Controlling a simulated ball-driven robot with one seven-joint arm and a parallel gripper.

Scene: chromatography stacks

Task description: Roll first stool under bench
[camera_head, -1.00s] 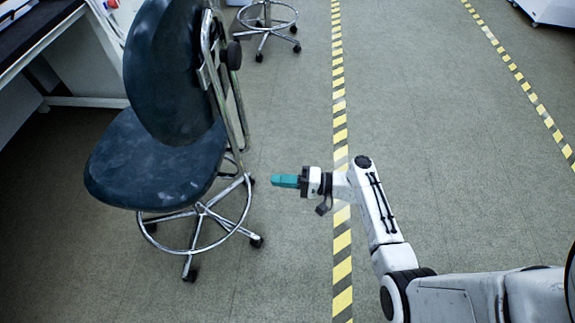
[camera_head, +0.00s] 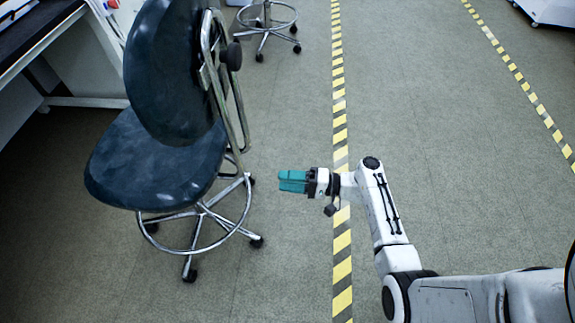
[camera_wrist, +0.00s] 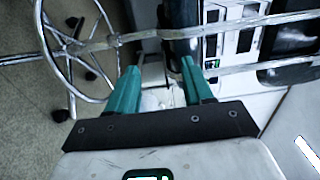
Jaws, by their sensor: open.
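The nearer stool (camera_head: 150,165) has a dark blue seat and backrest, a chrome frame, a foot ring and castors. It stands on the floor at the left of the head view, out in front of the bench (camera_head: 38,30). My gripper (camera_head: 280,181) is open and empty, to the right of the stool and apart from it, with teal fingers pointing left towards it. In the wrist view the two teal fingers (camera_wrist: 160,75) are spread. The stool's foot ring (camera_wrist: 103,100) and castors show at the left there, and chrome bars cross beyond the fingers.
A second stool (camera_head: 268,22) with a chrome foot ring stands farther back, its top cut off. Yellow-black floor tape (camera_head: 341,135) runs down the middle and another strip (camera_head: 520,85) lies at the right. White equipment (camera_head: 548,10) sits at the far right. Floor between the strips is clear.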

